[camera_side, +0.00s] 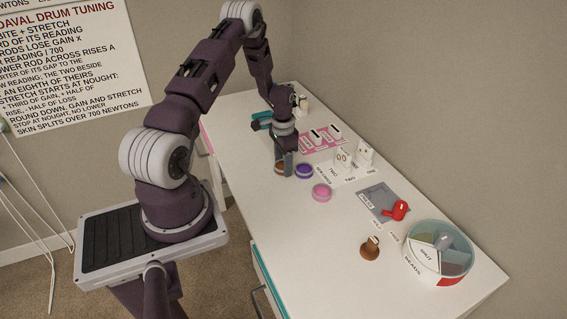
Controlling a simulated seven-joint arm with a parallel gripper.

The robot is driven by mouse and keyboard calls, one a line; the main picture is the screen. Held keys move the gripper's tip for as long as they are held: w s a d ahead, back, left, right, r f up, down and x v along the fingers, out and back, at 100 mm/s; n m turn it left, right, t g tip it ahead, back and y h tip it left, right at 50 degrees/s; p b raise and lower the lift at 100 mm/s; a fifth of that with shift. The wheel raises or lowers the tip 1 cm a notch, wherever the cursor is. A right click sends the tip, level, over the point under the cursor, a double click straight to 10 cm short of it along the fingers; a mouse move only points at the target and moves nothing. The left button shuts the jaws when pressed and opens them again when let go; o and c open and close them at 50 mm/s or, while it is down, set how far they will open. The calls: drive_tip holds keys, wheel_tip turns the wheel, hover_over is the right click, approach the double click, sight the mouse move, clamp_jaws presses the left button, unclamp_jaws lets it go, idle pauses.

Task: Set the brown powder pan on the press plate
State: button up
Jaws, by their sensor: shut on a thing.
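I cannot tell whether the pan still touches the table. The press plate (372,199) is a flat grey square with a label, farther right on the table. A red object (398,210) lies at the plate's right corner.
A purple pan (304,171) stands close right of my gripper, and a pink pan (321,193) lies beyond it. White labelled stands (364,154) are behind. A brown knobbed object (370,249) and a round divided container (440,252) stand at the right.

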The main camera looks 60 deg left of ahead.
drive_tip(key=shift+f, duration=0.1)
drive_tip(key=o, duration=1.3)
drive_tip(key=shift+o, duration=0.2)
wheel_tip(320, 180, up, 13)
drive_tip(key=d+r+t+y, duration=0.1)
drive_tip(key=d+r+t, duration=0.1)
drive_tip(key=d+r, duration=1.15)
drive_tip(key=s+d+r+t, duration=0.2)
drive_tip(key=s+d+r, duration=0.9)
drive_tip(key=d, duration=0.2)
drive_tip(key=shift+d, duration=0.2)
drive_tip(key=shift+o, duration=0.6)
drive_tip(key=s+d+t+h, duration=0.1)
drive_tip(key=s+d, duration=0.2)
drive_tip(key=s, duration=0.4)
drive_tip(key=shift+s+d+t, duration=0.2)
drive_tip(key=shift+d+t, duration=0.1)
drive_tip(key=shift+d, duration=0.1)
